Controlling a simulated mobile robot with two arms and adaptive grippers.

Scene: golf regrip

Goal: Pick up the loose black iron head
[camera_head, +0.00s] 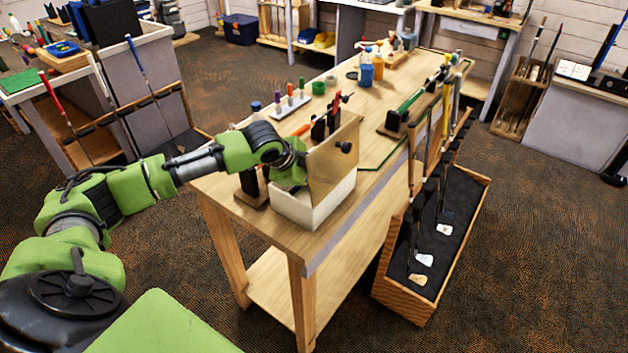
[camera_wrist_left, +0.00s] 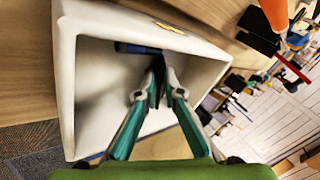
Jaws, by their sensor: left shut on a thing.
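A white box (camera_head: 313,208) stands on the near end of the wooden workbench, with a wooden panel (camera_head: 335,155) raised at it. My left gripper reaches into this box; the panel and my wrist partly hide it in the head view. In the left wrist view my left gripper (camera_wrist_left: 158,88) is inside the box (camera_wrist_left: 66,80), its fingers closed together on a thin dark piece. A short dark bar (camera_wrist_left: 135,48) lies just beyond the fingertips and seems to belong to this piece, the black iron head. Most of it is hidden by the fingers. My right gripper is not in view.
On the workbench (camera_head: 240,205), a rack of coloured tubes (camera_head: 290,105) and dark upright holders stand behind the box. A wooden crate (camera_head: 400,300) with several clubs stands on the floor to the right. The box walls closely surround my left fingers.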

